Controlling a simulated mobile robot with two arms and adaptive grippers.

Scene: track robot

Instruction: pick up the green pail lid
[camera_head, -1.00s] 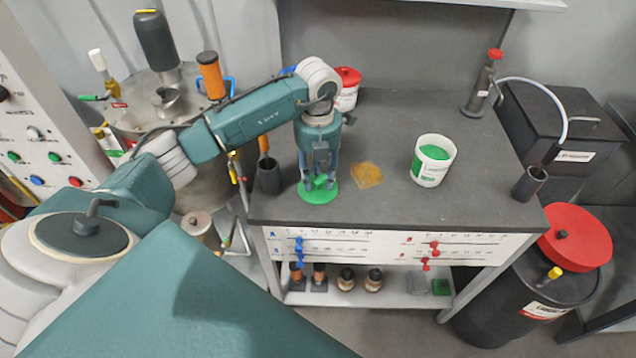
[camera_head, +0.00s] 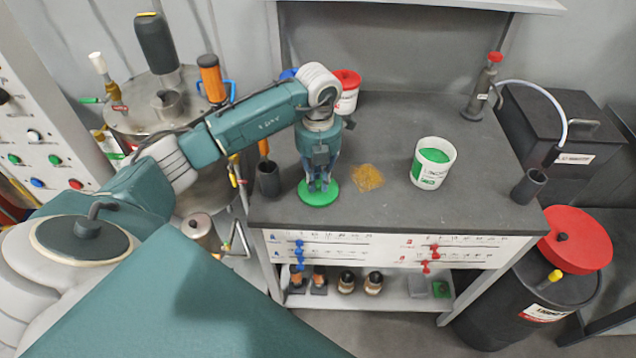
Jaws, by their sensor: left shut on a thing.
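The green pail lid (camera_head: 322,196) is a flat round disc near the front left of the dark bench top. My left gripper (camera_head: 318,186) points straight down over it and is shut on the lid's middle; the fingers hide part of it. The lid looks at or very near the bench surface; I cannot tell if there is a gap. A white pail (camera_head: 430,172) with green contents stands open and upright to the right. My right gripper is not in view.
A yellowish patch (camera_head: 367,177) lies right of the lid. A red-topped white pail (camera_head: 346,92) stands behind my arm. A dark cup (camera_head: 268,180) with an orange-handled tool is left of the lid. Another dark cup (camera_head: 529,185) is at the right edge.

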